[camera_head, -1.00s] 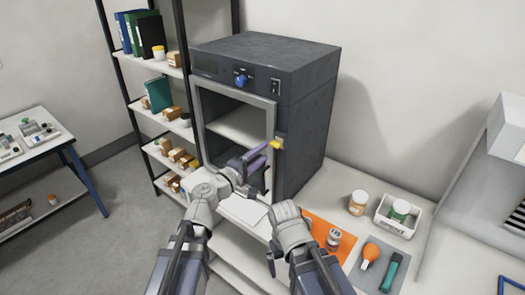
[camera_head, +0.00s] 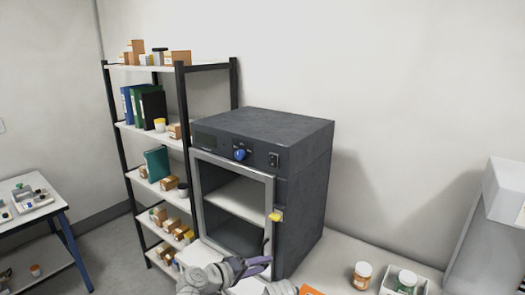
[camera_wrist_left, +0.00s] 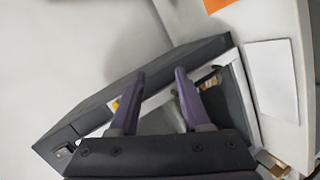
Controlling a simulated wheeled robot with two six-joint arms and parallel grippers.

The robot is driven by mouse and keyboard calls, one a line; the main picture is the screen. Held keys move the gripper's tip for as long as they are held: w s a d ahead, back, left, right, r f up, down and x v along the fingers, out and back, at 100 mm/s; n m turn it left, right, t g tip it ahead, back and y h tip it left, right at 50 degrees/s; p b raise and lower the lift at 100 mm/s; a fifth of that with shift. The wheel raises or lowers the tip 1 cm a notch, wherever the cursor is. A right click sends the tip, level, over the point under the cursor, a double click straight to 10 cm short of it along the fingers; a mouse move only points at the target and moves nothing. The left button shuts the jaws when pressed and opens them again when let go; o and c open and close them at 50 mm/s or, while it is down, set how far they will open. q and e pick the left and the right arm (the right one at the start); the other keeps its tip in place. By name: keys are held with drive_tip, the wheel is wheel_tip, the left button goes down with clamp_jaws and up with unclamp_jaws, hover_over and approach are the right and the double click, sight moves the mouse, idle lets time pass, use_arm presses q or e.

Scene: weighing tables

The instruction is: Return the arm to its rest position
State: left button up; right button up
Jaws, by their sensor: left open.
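My left gripper (camera_head: 258,265) is low in the head view, in front of the lower right part of the dark grey oven (camera_head: 308,185). In the left wrist view its two purple fingers (camera_wrist_left: 160,74) are apart, with nothing held between them. The oven's yellow handle (camera_head: 275,216) is above the gripper in the head view, apart from it. A shelf shows inside the oven's light grey front frame (camera_head: 197,192). Only a pale piece of my right arm shows at the bottom edge; its gripper is out of view.
A shelf rack (camera_head: 118,122) with boxes and binders stands left of the oven. A bench (camera_head: 335,262) to the right carries an orange-labelled jar (camera_head: 362,275) and a white bin (camera_head: 425,286). A side table (camera_head: 55,208) is at far left. A white sheet (camera_wrist_left: 272,80) shows in the wrist view.

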use_arm(q)
drive_tip(key=s+a+f+m+g+y, duration=0.5)
drive_tip(key=s+a+f+g+y, duration=0.45)
drive_tip(key=s+a+f, duration=0.4)
drive_tip(key=s+d+m+y, duration=0.2)
drive_tip(key=s+d+m, duration=0.1)
drive_tip(key=d, duration=0.5)
drive_tip(key=shift+s+d+m, duration=0.25)
drive_tip(key=shift+s+m, duration=0.05)
drive_tip(key=shift+s, duration=0.05)
drive_tip(key=shift+f, duration=0.1)
idle(0.6)
